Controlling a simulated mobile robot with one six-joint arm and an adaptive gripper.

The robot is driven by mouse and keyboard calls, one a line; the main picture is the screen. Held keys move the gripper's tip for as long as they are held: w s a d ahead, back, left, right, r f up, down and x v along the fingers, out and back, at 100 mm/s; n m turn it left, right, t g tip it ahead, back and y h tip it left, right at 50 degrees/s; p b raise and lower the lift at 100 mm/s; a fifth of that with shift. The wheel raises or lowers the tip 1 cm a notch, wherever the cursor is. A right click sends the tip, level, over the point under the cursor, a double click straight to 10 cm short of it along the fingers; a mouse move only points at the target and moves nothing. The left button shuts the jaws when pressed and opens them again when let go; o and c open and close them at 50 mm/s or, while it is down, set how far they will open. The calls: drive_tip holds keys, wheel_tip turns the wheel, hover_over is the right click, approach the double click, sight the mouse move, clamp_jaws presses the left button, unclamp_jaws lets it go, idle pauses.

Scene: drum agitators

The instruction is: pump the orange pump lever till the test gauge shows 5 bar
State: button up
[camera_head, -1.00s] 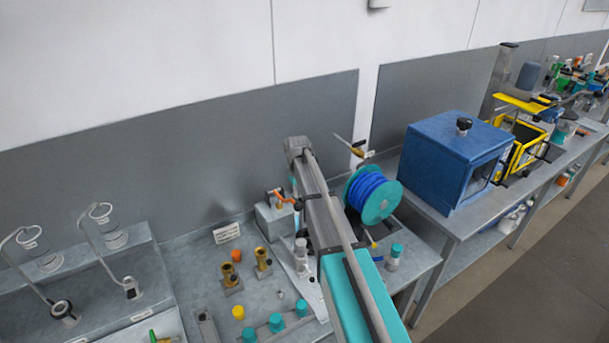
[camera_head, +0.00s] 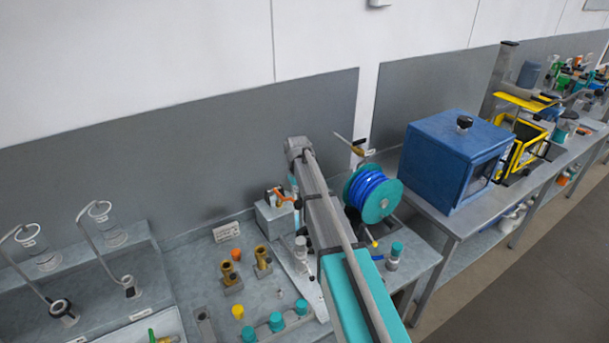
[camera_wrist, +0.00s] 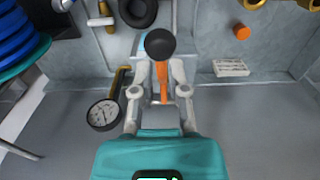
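The orange pump lever (camera_wrist: 163,84) with its black ball knob (camera_wrist: 159,42) stands in the middle of the wrist view. My gripper (camera_wrist: 160,66) reaches up to it, one finger on each side, the tips close by the knob. I cannot tell whether the fingers press on it. The test gauge (camera_wrist: 103,115), a round white dial, is left of the fingers; its reading is too small to tell. In the head view the orange lever (camera_head: 284,197) shows on the grey pump block (camera_head: 272,222), left of my arm. My arm hides the fingers there.
A blue hose reel (camera_head: 373,193) stands right of my arm and shows at upper left in the wrist view. A white label card (camera_head: 226,232), brass fittings (camera_head: 262,262) and teal-capped parts (camera_head: 277,322) lie on the bench. A blue cabinet (camera_head: 450,165) is further right.

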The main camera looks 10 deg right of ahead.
sight(299, 202)
drive_tip(key=f+b, duration=0.2)
drive_tip(key=f, duration=0.1)
drive_tip(key=f+b, duration=0.1)
drive_tip(key=b, duration=0.1)
drive_tip(key=shift+s+f, duration=0.2)
drive_tip(key=shift+s, duration=0.1)
wheel_tip(299, 202, down, 10)
drive_tip(key=b, duration=0.9)
drive_tip(key=shift+s+d+r, duration=0.15)
drive_tip(key=shift+s, duration=0.05)
drive_tip(key=shift+b, duration=0.3)
drive_tip(key=shift+s+f+b, duration=0.1)
drive_tip(key=shift+f+b, duration=1.35)
drive_tip(key=shift+f, duration=0.1)
